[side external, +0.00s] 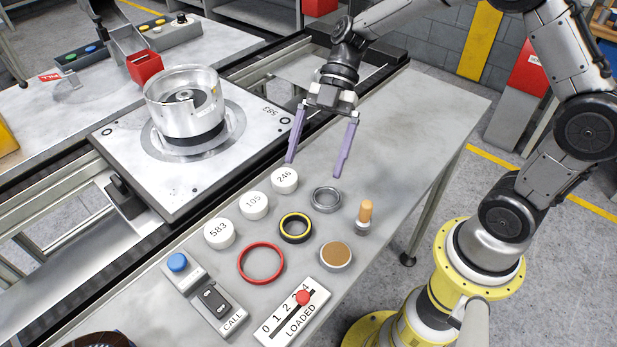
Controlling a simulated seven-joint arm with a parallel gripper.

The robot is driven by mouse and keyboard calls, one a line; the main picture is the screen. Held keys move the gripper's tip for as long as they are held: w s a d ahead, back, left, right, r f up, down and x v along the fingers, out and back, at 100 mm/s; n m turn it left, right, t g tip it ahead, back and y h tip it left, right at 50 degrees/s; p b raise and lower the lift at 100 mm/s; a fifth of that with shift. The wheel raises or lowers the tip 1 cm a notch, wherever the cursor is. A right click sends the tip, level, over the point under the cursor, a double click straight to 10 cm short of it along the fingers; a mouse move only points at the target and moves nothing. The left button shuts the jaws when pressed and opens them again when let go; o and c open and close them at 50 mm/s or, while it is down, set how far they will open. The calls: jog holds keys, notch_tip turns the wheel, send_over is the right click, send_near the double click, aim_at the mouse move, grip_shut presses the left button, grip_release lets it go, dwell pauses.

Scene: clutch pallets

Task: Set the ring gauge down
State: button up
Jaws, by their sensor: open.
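My gripper (316,167) is open, with its two lilac fingers spread wide and pointing down. Nothing shows between the fingers. A plain grey metal ring (315,200), which looks like the ring gauge, lies flat on the grey bench (425,115), just below the fingertips in the picture. The ring and the fingers appear apart. A black ring with a yellow edge (296,239) and a larger thin red ring (261,281) lie flat nearer the front.
White discs marked 246 (285,187), 105 (254,212) and 583 (219,241) line the left. A wooden-handled tool (365,211) and a brown-topped round tin (335,261) stand right. A pallet (120,137) carries a metal drum (186,126). The bench's back right is clear.

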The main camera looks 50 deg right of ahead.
jog(key=s+d+r+m+t+h, duration=0.4)
jog(key=s+m, duration=0.3)
jog(key=m, duration=0.3)
jog(key=s+d+r+m+t+h, duration=0.4)
jog(key=s+d+m, duration=0.2)
jog(key=m, duration=0.5)
jog(key=shift+s+d+h, duration=0.3)
jog(key=shift+s, duration=0.95)
